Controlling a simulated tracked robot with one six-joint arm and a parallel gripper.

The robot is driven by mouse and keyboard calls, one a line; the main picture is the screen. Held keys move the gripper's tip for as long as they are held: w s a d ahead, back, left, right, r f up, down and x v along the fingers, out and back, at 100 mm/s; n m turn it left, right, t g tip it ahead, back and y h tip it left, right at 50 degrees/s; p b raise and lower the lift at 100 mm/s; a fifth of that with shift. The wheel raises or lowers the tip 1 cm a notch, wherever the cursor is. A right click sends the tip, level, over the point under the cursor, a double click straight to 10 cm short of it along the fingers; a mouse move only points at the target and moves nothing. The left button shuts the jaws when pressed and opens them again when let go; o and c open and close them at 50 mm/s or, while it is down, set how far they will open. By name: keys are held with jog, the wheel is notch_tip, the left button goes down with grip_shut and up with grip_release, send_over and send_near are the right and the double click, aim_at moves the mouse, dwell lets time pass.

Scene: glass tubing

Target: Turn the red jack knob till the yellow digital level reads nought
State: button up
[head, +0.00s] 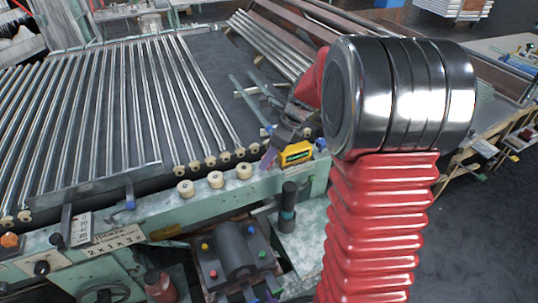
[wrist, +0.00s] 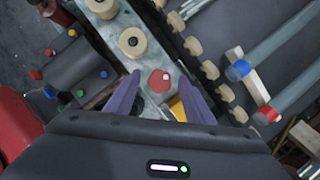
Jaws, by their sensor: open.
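The red jack knob (wrist: 159,81) shows in the wrist view as a small red faceted top, between the tips of my open purple fingers. I cannot tell whether the fingers touch it. My gripper (wrist: 160,76) points down at it, with a finger on each side. In the head view my gripper (head: 269,157) is at the bench's near edge, and the knob is not discernible there. The yellow digital level (head: 296,153) sits just right of my gripper; its reading is too small to make out.
A bed of steel rollers (head: 110,100) fills the left, with cream end rollers (head: 216,179) along the green rail. Glass tubes with blue and red ends (wrist: 267,114) lie right in the wrist view. A dark box with coloured buttons (head: 236,250) stands below the rail.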

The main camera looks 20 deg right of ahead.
jog(key=c, duration=0.9)
jog(key=shift+a, duration=0.2)
jog(key=shift+c, duration=0.6)
jog(key=shift+o, duration=0.2)
jog(key=shift+d, duration=0.15)
jog(key=shift+n, duration=0.4)
jog(key=shift+c, duration=0.2)
